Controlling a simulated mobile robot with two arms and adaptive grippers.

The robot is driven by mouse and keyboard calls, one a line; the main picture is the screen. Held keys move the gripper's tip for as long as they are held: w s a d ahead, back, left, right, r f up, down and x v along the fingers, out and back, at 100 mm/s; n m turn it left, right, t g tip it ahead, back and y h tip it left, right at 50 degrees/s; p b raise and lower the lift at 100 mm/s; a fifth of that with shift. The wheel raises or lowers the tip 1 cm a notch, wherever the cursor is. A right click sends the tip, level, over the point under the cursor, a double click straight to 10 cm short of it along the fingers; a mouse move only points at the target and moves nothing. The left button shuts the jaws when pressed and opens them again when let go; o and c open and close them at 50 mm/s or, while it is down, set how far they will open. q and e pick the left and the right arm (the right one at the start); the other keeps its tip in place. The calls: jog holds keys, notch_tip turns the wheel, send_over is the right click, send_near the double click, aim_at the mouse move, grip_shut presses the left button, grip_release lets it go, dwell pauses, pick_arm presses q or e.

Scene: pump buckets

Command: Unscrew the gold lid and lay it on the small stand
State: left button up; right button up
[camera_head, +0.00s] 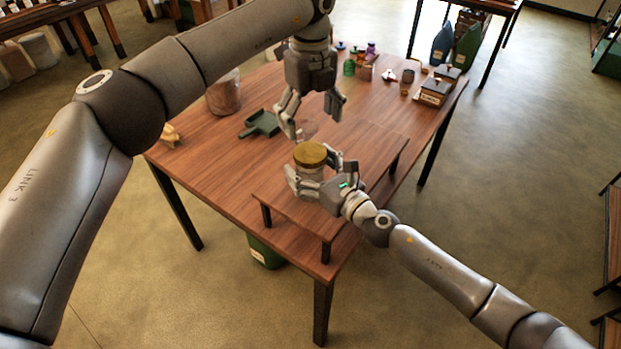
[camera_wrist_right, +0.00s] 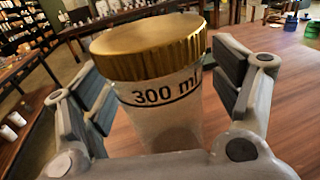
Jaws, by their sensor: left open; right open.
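A clear jar (camera_wrist_right: 165,108) marked "300 ml" wears a ribbed gold lid (camera_wrist_right: 150,45). In the head view the gold lid (camera_head: 310,153) sits on top of the jar, above a low wooden stand (camera_head: 372,150) on the table. My right gripper (camera_head: 321,178) is open around the jar, one finger on each side; its wrist view shows gaps between pads and glass. My left gripper (camera_head: 312,118) is open, pointing down, and appears above and behind the lid with nothing in it. A faint clear round item (camera_head: 306,128) shows near its fingertips, partly hidden.
The table (camera_head: 215,150) carries a dark green dustpan-like tray (camera_head: 261,124), a brown round container (camera_head: 223,96) and a yellowish item (camera_head: 170,134) at left. Several small bottles and boxes (camera_head: 435,92) stand at the far right. The table's left front is clear.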

pick_arm(q)
jog(key=shift+w+a+f, duration=0.1)
jog(key=shift+w, duration=0.05)
pick_arm(e)
jog(key=shift+w+a+f, duration=0.1)
jog(key=shift+w+a, duration=0.1)
jog(key=shift+c, duration=0.3)
